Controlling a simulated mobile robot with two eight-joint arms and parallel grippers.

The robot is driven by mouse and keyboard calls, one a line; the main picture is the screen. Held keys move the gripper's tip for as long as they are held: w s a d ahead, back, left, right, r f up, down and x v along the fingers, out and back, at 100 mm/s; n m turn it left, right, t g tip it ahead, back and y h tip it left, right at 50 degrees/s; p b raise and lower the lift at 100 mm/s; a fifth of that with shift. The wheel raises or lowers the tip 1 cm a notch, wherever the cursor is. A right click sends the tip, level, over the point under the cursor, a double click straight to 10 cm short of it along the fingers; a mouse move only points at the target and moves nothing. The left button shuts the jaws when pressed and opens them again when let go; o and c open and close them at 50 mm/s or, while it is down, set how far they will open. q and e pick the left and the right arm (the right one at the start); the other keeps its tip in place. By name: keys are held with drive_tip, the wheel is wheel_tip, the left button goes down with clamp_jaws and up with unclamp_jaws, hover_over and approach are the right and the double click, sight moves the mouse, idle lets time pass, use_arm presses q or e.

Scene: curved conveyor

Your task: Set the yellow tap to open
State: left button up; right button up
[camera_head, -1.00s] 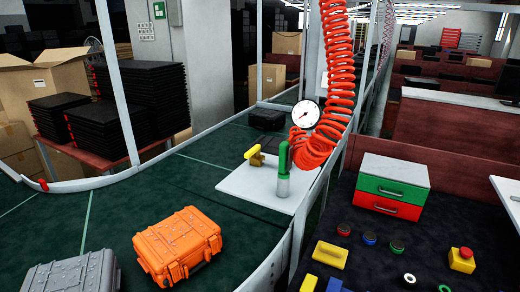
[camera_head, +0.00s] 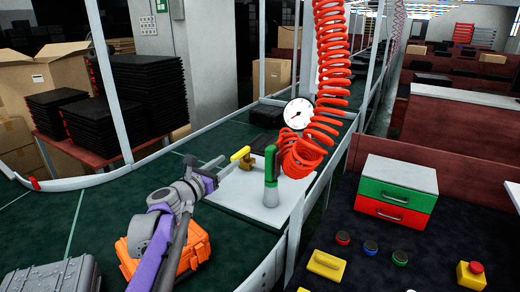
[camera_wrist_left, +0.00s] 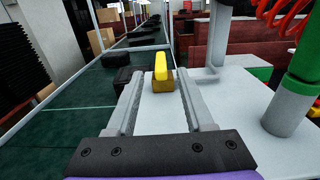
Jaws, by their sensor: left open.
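The yellow tap (camera_head: 241,154) has a yellow lever on a brass body and sits on the white board beside the conveyor. In the left wrist view the yellow tap (camera_wrist_left: 161,67) is straight ahead, its lever seen end-on, between the lines of my two fingers. My left gripper (camera_head: 215,170) is open and empty, just left of the tap and apart from it in the head view; its fingers (camera_wrist_left: 160,78) frame the tap in the wrist view. Whether they are level with the lever is hard to tell. My right gripper is not in view.
A green-handled grey post (camera_head: 271,178) stands right of the tap. A red coiled hose (camera_head: 330,75) and a round gauge (camera_head: 298,113) are behind it. An orange case (camera_head: 195,245) lies under my left arm on the conveyor. A drawer unit (camera_head: 395,190) stands at right.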

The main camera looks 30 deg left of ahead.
sight(243, 150)
use_arm(q)
drive_tip(key=shift+w+r, duration=0.2)
drive_tip(key=shift+w, duration=0.1)
drive_tip(key=w, duration=0.5)
drive_tip(key=w+p, duration=0.1)
drive_tip(key=w, duration=0.2)
drive_tip(key=shift+w+d, duration=0.3)
drive_tip(key=shift+d, duration=0.1)
drive_tip(key=shift+f, duration=0.1)
clamp_jaws()
idle(0.6)
